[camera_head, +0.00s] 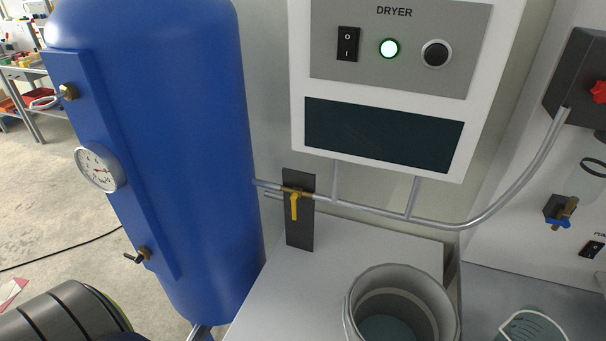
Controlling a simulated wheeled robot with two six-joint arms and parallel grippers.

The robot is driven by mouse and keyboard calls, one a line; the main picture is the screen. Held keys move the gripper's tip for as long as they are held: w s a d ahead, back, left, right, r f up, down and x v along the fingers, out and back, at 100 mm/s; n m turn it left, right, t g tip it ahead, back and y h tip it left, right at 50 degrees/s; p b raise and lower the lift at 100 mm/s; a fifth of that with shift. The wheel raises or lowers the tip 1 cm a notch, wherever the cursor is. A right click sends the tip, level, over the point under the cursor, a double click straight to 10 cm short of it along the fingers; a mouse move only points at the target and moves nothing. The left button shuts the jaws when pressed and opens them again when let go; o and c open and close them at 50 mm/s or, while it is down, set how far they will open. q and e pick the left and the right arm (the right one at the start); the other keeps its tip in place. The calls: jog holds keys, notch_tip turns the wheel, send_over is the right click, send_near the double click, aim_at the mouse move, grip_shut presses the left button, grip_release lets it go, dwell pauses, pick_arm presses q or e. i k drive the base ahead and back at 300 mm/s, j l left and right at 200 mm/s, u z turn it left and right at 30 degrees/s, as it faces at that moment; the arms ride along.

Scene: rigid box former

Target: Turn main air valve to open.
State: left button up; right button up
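A valve with a yellow lever (294,207) sits on the thin grey pipe between the blue tank (190,130) and the dryer (400,90). Its brass body is in front of a dark upright plate (300,238). The yellow lever points down, crosswise to the pipe. No label on the valve can be read, so I cannot tell by name whether it is the main air valve. Neither of my grippers is in view.
A metal bucket (354,318) stands on the grey surface in front of the valve. A blue-handled valve (558,222) and red knob (599,91) are at the right.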

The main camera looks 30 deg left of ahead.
aim_at(294, 196)
jog(key=j+u, duration=0.1)
jog(key=u, duration=0.35)
jog(key=j+u, duration=0.15)
jog(key=u, duration=0.35)
